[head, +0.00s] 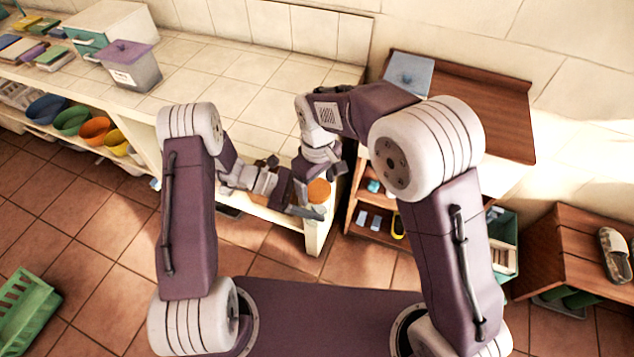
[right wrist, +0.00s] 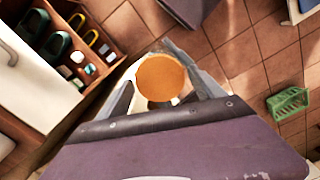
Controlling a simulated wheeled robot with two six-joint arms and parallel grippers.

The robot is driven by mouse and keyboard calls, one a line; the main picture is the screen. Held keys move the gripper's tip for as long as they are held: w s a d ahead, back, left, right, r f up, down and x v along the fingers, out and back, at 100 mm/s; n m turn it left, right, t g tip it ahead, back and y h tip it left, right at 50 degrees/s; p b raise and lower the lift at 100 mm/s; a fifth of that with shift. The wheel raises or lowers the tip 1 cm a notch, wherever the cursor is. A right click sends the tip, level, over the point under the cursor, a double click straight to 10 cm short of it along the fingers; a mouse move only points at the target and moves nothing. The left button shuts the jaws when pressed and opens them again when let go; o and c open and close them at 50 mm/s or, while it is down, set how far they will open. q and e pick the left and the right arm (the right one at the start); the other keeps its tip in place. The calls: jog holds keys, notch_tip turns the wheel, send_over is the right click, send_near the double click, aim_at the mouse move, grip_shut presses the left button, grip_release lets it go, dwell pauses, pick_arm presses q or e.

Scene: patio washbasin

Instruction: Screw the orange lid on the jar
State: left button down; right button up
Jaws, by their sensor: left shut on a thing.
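The round orange lid (head: 318,190) is near the front right corner of the tiled counter, among the two grippers. In the right wrist view its flat top (right wrist: 161,78) faces the camera. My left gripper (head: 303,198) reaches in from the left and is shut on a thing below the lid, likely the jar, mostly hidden. A small pale part (right wrist: 160,103) shows under the lid. My right gripper (right wrist: 156,74) is open, one finger on each side of the lid, with a slight gap at the left finger. I cannot tell whether the lid sits on the jar.
A grey bin with a purple lid (head: 130,65) and a teal-and-white box (head: 108,28) stand at the counter's back left. Coloured bowls (head: 95,130) sit on the shelf below. A wooden cabinet (head: 480,105) stands right of the counter. A green crate (head: 22,305) is on the floor.

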jog(key=c, duration=1.2)
jog(key=o, duration=1.6)
jog(key=shift+o, duration=0.2)
jog(key=shift+r, duration=0.1)
notch_tip(320, 180, up, 12)
jog(key=s+d+f+m, duration=0.2)
jog(key=d+f+m, duration=0.4)
jog(key=d, duration=0.7)
jog(key=s+d+f+m+t, duration=0.1)
jog(key=s+d+f+m, duration=0.3)
jog(key=s+d+f, duration=0.3)
jog(key=shift+s+d+f+m, duration=0.25)
jog(key=shift+s+d+m, duration=0.05)
jog(key=shift+s+d, duration=0.8)
